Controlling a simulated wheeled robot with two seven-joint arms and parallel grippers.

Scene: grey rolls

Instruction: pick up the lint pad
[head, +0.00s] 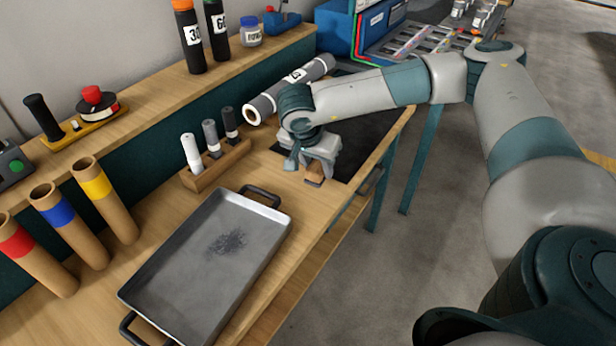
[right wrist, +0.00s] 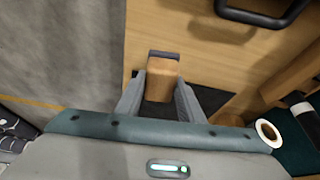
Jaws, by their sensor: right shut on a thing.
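The lint pad (head: 314,172) is a small wooden block with a dark grey pad along one side. In the head view it shows below my right gripper (head: 315,162), near the table's right edge by the black mat. In the right wrist view the lint pad (right wrist: 163,72) sits between the two grey fingers of my right gripper (right wrist: 160,90), which is shut on it. The fingers hide part of the block. I cannot tell whether it touches the table or hangs just above it. My left gripper is not in view.
A metal tray (head: 205,275) with dark lint and black handles lies in front. Left of my gripper stands a wooden rack (head: 217,167) with small rollers. A grey roll (head: 290,88) lies behind on the black mat (head: 375,125). The table drops off to the right.

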